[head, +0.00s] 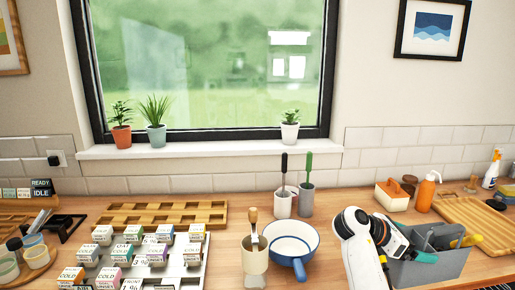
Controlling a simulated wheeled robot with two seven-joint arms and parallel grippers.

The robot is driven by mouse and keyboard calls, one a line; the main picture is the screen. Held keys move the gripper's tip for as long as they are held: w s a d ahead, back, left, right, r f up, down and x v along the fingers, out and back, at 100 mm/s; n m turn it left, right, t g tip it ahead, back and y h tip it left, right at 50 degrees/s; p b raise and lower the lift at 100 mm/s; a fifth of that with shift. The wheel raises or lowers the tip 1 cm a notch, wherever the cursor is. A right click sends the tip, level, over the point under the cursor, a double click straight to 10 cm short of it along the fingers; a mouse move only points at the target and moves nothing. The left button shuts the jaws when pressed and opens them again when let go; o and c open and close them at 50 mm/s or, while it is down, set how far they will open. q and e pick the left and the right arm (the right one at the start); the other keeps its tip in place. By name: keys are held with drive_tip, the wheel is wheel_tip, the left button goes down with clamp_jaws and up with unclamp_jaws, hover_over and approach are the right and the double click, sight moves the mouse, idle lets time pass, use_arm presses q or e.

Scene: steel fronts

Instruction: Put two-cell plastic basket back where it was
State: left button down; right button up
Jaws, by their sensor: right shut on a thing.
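The grey plastic basket (447,268) is at the lower right in the head view. It holds several items, among them something yellow and something with a green end. Its divider is hidden by the contents. My right arm comes up from the bottom edge, and my right gripper (404,250) is at the basket's left side, shut on it. The fingertips are partly hidden, and I cannot tell whether the basket is resting on the counter or lifted. My left gripper is not in view.
A blue-rimmed white pan (291,243) and a beige utensil cup (254,255) stand left of my arm. A wooden board (472,222) lies at right. Labelled boxes (133,234) fill the left counter.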

drive_tip(key=a+f, duration=0.1)
drive_tip(key=a+f+n+t, duration=0.1)
drive_tip(key=a, duration=0.1)
drive_tip(key=shift+s, duration=0.15)
drive_tip(key=s+a+f+n+t+y, duration=0.3)
drive_tip(key=s+a+n+t+y, duration=0.8)
drive_tip(key=s+a+n+y, duration=0.2)
drive_tip(key=a+n, duration=0.2)
drive_tip(key=a, duration=0.1)
drive_tip(key=shift+s+f+n, duration=0.2)
drive_tip(key=shift+s+n, duration=0.2)
idle(0.4)
